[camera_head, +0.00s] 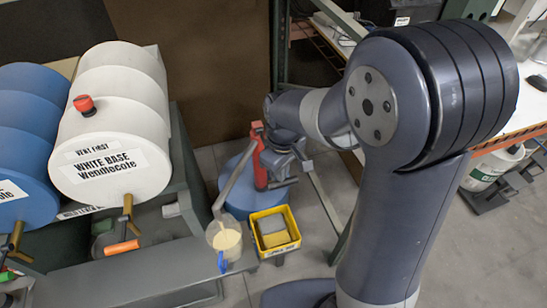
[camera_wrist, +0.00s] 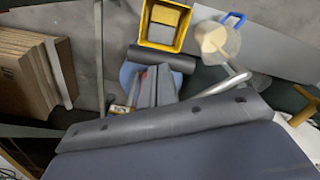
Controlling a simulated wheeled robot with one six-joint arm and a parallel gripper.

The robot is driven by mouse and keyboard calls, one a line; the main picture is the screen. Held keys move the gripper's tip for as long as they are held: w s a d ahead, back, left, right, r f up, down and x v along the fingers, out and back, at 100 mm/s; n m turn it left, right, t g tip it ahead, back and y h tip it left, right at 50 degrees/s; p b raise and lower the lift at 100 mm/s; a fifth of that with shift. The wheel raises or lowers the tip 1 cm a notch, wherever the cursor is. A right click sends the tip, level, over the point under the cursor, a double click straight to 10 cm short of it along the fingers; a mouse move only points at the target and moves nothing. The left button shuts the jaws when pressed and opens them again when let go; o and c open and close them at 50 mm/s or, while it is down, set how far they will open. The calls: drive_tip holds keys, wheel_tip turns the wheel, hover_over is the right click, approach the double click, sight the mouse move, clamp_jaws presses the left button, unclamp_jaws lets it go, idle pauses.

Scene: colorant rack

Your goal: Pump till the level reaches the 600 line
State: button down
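A clear measuring jug (camera_head: 224,240) with a blue handle stands on the grey bench and holds cream liquid; its lines are too small to read. It also shows in the wrist view (camera_wrist: 216,40). A red hand pump (camera_head: 259,160) stands on a blue drum (camera_head: 236,203). Its grey spout pipe (camera_head: 233,181) slants down to the jug's mouth. My gripper (camera_head: 284,167) is at the pump, close beside its red body. In the wrist view, the dark fingers (camera_wrist: 155,88) show only partly, with a little red near them. I cannot tell whether they are closed on the pump handle.
A yellow bin (camera_head: 275,231) with sponges is right of the jug. White (camera_head: 110,178) and blue (camera_head: 22,130) drums lie on a rack at left, with taps below. A green-posted shelf stands behind my arm. Cardboard (camera_wrist: 30,75) is at left in the wrist view.

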drive_tip(key=shift+f+b, duration=3.35)
drive_tip(key=shift+f, duration=1.3)
wheel_tip(320, 180, up, 15)
drive_tip(key=p, duration=1.1)
drive_tip(key=shift+p, duration=0.4)
drive_tip(key=shift+f, duration=0.15)
drive_tip(key=shift+r, duration=0.2)
wheel_tip(320, 180, up, 6)
drive_tip(key=p, duration=0.3)
drive_tip(key=shift+f, duration=0.1)
drive_tip(key=shift+f, duration=0.15)
